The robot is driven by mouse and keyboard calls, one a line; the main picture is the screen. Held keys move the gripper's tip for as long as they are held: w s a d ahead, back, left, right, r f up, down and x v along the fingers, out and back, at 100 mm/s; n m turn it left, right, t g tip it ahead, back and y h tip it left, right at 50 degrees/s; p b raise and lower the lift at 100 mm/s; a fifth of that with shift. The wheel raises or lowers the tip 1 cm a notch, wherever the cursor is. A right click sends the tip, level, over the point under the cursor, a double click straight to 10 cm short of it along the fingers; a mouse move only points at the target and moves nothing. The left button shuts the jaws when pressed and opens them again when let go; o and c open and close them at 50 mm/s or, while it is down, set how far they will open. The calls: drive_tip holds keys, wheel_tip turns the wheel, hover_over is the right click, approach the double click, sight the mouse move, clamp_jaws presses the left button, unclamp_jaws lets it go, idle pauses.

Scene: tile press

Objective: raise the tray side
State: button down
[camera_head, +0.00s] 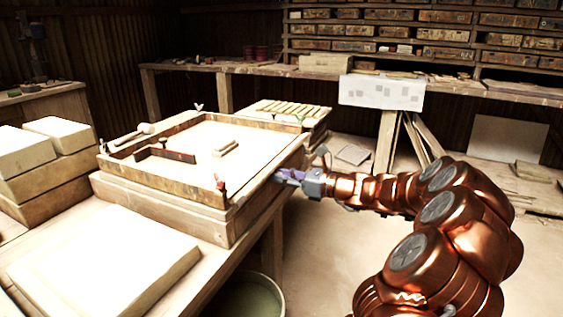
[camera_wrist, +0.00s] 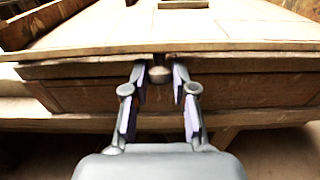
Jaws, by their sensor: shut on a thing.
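The wooden tray (camera_head: 165,184) is a shallow frame with a pale surface, on a wooden base on the bench. Its right side (camera_head: 283,162) runs away from me, and in the wrist view this side (camera_wrist: 80,70) is a long board across the picture. My gripper (camera_head: 284,175) is level with this side, at its outer face. In the wrist view my gripper (camera_wrist: 159,85) has a finger on each side of a small round knob (camera_wrist: 160,74) on the board and is shut on it. The fingertips partly hide the board's edge.
Pale slabs (camera_head: 105,262) lie in front. A bucket (camera_head: 250,297) stands below the bench edge. The floor right of the bench is mostly open.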

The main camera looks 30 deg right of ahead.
sight(272, 165)
drive_tip(key=r+g+h+p, duration=0.1)
drive_tip(key=g+p, duration=0.1)
drive_tip(key=p, duration=0.6)
drive_tip(key=r+g+h+p, duration=0.1)
drive_tip(key=g+p, duration=0.1)
drive_tip(key=p, duration=0.6)
drive_tip(key=r+g+h+p, duration=0.2)
drive_tip(key=p, duration=0.6)
drive_tip(key=shift+w+a+g, duration=0.1)
drive_tip(key=shift+w+g, duration=0.1)
drive_tip(key=shift+g, duration=0.1)
drive_tip(key=g+p, duration=0.1)
drive_tip(key=p, duration=0.3)
drive_tip(key=r+g+h+p, duration=0.1)
drive_tip(key=p, duration=0.4)
drive_tip(key=shift+w+a, duration=0.15)
drive_tip(key=shift+w, duration=0.15)
drive_tip(key=g+p, duration=0.1)
drive_tip(key=p, duration=0.1)
drive_tip(key=g+h+p, duration=0.1)
drive_tip(key=p, duration=0.2)
drive_tip(key=shift+w+a+r+p, duration=0.1)
drive_tip(key=shift+w+a+p, duration=0.05)
drive_tip(key=shift+w+p, duration=0.15)
drive_tip(key=shift+h+p, duration=0.3)
drive_tip(key=shift+p, duration=0.05)
drive_tip(key=shift+w+g+p, duration=0.1)
drive_tip(key=shift+g+p, duration=0.2)
drive_tip(key=shift+p, duration=0.4)
